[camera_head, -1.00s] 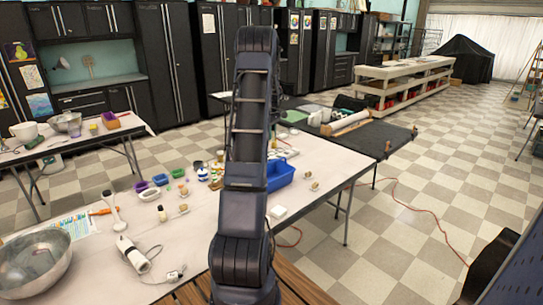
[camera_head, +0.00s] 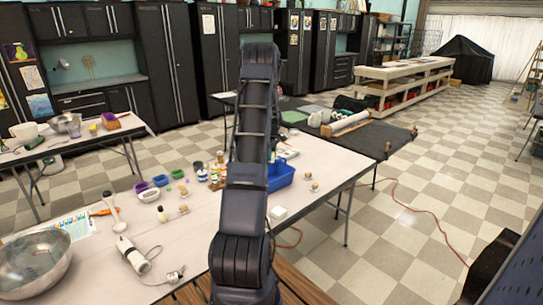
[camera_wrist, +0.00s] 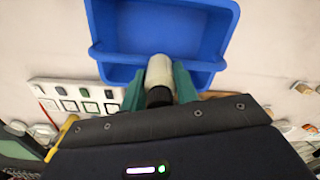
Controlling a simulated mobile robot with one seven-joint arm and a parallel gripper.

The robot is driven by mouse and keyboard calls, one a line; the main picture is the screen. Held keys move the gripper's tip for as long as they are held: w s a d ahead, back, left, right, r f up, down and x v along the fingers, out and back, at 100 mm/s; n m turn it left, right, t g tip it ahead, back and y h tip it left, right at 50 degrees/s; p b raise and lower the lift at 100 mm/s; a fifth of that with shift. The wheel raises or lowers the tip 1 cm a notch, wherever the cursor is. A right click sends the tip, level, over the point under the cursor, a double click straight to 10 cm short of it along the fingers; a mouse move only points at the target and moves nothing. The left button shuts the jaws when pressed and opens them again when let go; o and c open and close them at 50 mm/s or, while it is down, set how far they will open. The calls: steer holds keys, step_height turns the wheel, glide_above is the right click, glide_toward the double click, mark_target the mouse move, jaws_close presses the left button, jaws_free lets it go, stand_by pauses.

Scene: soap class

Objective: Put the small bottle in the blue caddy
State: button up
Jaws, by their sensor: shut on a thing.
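The blue caddy (camera_head: 284,177) stands on the long table in the head view, partly hidden behind my arm. It fills the top middle of the wrist view (camera_wrist: 213,35), its inside open to the camera and empty where it shows. My gripper (camera_wrist: 159,84), with green fingers, is shut on the small bottle (camera_wrist: 159,70), which is whitish with a black end. The bottle overlaps the caddy's near edge and the blue bar across it; its height above them is unclear. My gripper and the bottle are hidden in the head view.
Several small bottles (camera_head: 215,176) stand left of the caddy. A tray of square pieces (camera_wrist: 75,95) lies beside the caddy in the wrist view. Small corked jars (camera_head: 312,187) stand to its right. A metal bowl (camera_head: 35,262) is at the table's near left.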

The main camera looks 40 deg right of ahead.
steer(key=o, duration=1)
steer(key=shift+f, duration=0.1)
step_height(320, 180, up, 12)
steer(key=shift+r, duration=0.15)
